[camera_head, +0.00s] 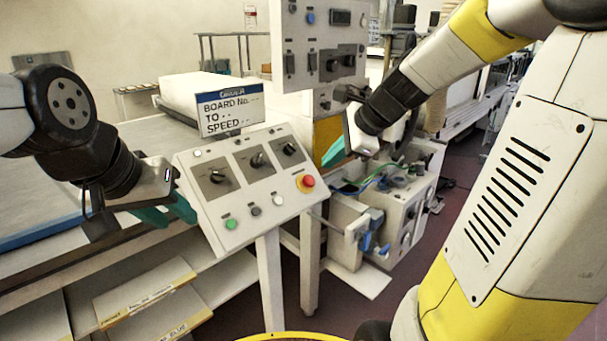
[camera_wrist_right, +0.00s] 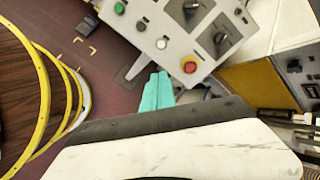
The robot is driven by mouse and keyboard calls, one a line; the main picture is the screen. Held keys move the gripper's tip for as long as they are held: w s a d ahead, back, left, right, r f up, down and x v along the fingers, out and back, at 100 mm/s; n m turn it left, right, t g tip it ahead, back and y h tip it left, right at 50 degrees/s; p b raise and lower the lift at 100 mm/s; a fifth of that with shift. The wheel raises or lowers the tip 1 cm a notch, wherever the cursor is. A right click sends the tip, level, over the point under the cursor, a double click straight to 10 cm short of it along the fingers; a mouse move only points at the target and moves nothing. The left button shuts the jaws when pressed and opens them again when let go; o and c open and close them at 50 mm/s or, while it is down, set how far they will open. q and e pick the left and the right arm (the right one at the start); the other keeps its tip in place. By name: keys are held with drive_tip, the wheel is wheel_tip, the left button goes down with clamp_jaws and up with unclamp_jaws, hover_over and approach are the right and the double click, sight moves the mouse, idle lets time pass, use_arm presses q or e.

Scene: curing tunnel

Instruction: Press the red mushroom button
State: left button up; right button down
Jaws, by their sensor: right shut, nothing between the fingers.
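The red mushroom button (camera_head: 308,181) sits on a yellow ring at the right side of the sloped grey control panel (camera_head: 240,200). It also shows in the right wrist view (camera_wrist_right: 190,66). My right gripper (camera_head: 334,152) is shut and empty, its teal fingers above and to the right of the button in the head view. In the right wrist view the closed fingers (camera_wrist_right: 158,78) are left of the button, apart from it in the picture. My left gripper (camera_head: 176,212) is beside the panel's left edge; its fingertips are partly hidden, so its opening is unclear.
The panel also bears rotary switches (camera_head: 257,160), a green button (camera_head: 231,224), and black and white buttons. A sign (camera_head: 230,106) stands behind it. A taller switch box (camera_head: 320,50) and a unit with cables (camera_head: 400,215) stand behind and right.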

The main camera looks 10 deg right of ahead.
sight(311, 180)
drive_tip(key=w+d+f+m, duration=0.2)
drive_tip(key=w+d+m, duration=0.1)
drive_tip(key=w+m, duration=0.2)
drive_tip(key=w+d+f+m+t, duration=0.1)
drive_tip(key=w+d+f+m, duration=0.1)
drive_tip(key=w+d+m, duration=0.1)
drive_tip(key=w+m, duration=0.1)
drive_tip(key=m, duration=0.1)
drive_tip(key=shift+w+m, duration=0.3)
drive_tip(key=shift+w, duration=0.1)
drive_tip(key=x, duration=1.4)
drive_tip(key=shift+a+r, duration=0.25)
drive_tip(key=shift+a, duration=0.05)
